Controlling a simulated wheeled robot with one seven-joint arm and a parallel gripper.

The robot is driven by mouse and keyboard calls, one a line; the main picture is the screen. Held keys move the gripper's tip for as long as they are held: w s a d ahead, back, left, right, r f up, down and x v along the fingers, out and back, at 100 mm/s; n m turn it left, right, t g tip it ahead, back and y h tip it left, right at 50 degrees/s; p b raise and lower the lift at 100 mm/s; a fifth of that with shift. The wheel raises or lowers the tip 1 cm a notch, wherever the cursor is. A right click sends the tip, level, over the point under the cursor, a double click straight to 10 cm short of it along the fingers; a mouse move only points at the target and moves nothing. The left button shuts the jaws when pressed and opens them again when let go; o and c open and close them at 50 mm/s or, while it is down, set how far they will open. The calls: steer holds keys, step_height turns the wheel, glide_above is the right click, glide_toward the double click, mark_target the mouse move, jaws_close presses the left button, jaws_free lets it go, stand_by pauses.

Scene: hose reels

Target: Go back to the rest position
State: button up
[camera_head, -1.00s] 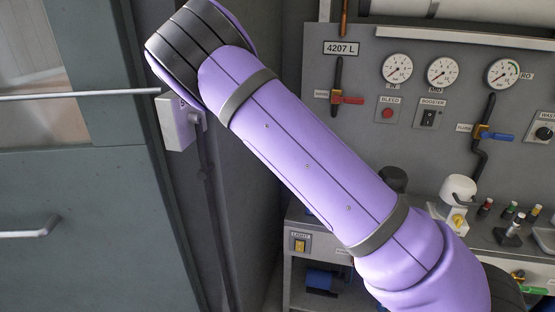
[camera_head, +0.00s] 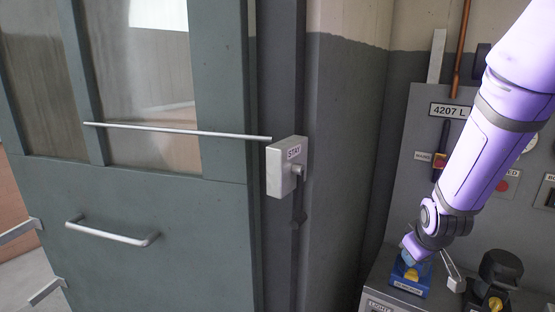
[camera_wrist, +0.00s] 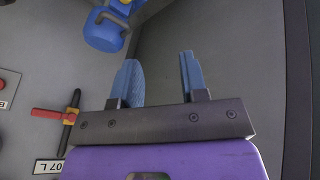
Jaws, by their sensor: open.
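My gripper (camera_wrist: 160,68) is open in the wrist view, with its two blue fingers apart and nothing between them. In the head view my purple arm comes down from the upper right, and its end is low over the bench front by a blue device (camera_head: 410,277). The finger tips are hard to make out there. In the wrist view a blue object with a handle (camera_wrist: 104,32) lies beyond the fingers at the upper left, apart from them.
A grey-green door (camera_head: 150,225) with a bar handle stands at the left. A box marked STAY (camera_head: 285,170) is on its frame. The grey panel (camera_head: 415,135) carries a 4207 L plate (camera_head: 449,110) and a red-handled valve (camera_head: 440,160). A dark device (camera_head: 497,275) stands beside my arm's end.

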steer(key=s+a+r+m, duration=0.1)
steer(key=s+r+m, duration=0.1)
steer(key=s+r, duration=0.9)
steer(key=s+a+r+m+y, duration=0.1)
steer(key=s+r+m, duration=0.1)
steer(key=s+r, duration=0.9)
steer(key=shift+a+r, duration=0.3)
steer(key=shift+r, duration=0.45)
